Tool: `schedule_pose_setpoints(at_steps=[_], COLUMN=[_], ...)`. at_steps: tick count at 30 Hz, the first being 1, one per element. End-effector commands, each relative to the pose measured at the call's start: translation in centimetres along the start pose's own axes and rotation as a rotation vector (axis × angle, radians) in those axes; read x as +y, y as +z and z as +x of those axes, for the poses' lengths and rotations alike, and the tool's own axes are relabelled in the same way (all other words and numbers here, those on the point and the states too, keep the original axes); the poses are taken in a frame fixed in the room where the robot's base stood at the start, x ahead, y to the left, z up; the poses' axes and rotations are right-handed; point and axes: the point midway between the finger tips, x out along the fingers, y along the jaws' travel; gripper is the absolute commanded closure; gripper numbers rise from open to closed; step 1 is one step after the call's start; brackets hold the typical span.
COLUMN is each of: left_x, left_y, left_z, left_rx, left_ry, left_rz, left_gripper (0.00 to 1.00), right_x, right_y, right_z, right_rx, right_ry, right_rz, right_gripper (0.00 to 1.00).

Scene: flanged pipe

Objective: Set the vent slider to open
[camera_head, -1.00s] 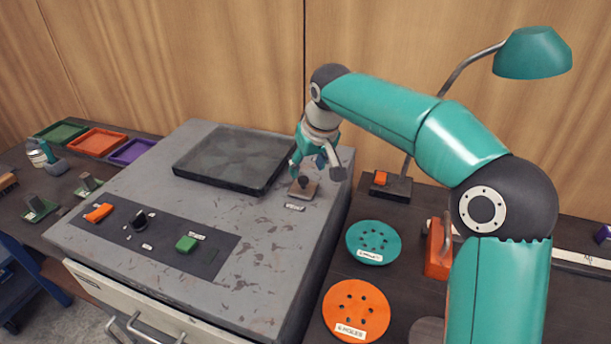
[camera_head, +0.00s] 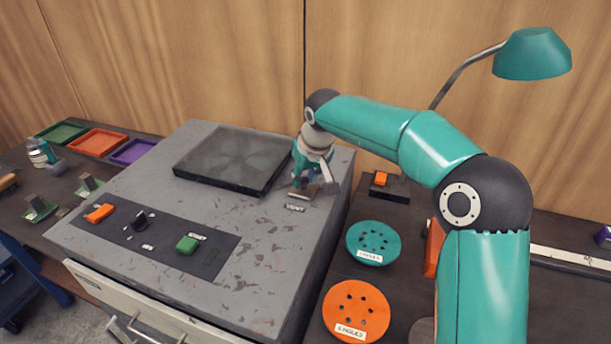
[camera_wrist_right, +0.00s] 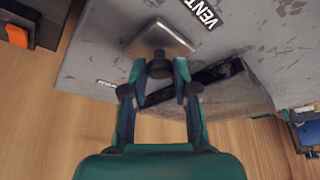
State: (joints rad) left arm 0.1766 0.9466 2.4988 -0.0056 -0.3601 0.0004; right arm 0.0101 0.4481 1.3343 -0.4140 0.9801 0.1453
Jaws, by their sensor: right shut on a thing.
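The vent slider is a small brownish metal plate (camera_wrist_right: 160,40) with a dark round knob (camera_wrist_right: 160,66), beside a label reading "VENT" in the right wrist view. In the head view the slider plate (camera_head: 301,193) sits on the right part of the grey machine top (camera_head: 270,235), mostly hidden under my gripper. My right gripper (camera_wrist_right: 160,78) is shut on the knob, one teal finger on each side of it. It also shows in the head view (camera_head: 304,182), coming down from above. My left gripper is not in view.
A dark glazed panel (camera_head: 235,157) lies left of the slider. A control strip with an orange switch (camera_head: 99,213), a black knob (camera_head: 140,221) and a green button (camera_head: 186,244) runs along the front. Teal (camera_head: 373,242) and orange discs (camera_head: 356,310) lie right; a lamp (camera_head: 532,54) stands behind.

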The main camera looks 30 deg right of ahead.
Motion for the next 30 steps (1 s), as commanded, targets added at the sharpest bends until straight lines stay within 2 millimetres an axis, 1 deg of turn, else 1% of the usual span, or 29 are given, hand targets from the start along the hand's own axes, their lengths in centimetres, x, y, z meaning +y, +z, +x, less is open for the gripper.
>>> schedule_pose_setpoints(at_steps=[8,10,14,18,22,26,30], left_x=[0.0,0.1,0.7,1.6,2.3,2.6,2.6], left_y=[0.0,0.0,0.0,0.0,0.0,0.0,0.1], left_z=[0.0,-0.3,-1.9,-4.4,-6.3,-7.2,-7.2], left_rx=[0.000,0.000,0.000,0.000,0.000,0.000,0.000], left_ry=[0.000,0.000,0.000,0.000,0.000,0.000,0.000], left_rz=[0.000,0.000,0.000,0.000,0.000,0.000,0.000], left_gripper=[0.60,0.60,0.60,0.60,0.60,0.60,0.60], right_x=[0.0,0.2,1.2,3.1,4.6,5.6,5.9], right_y=[-0.1,-0.3,-1.5,-3.4,-4.8,-5.6,-5.8], right_z=[-0.1,-0.1,-0.1,0.4,1.1,1.7,2.1], right_rx=[0.001,0.001,0.000,0.000,0.001,0.003,0.006], right_ry=[0.000,0.000,0.001,0.001,-0.001,0.000,0.000], right_rz=[0.000,0.001,0.003,0.004,0.003,0.001,-0.001], right_gripper=[1.00,1.00,1.00,1.00,1.00,1.00,1.00])
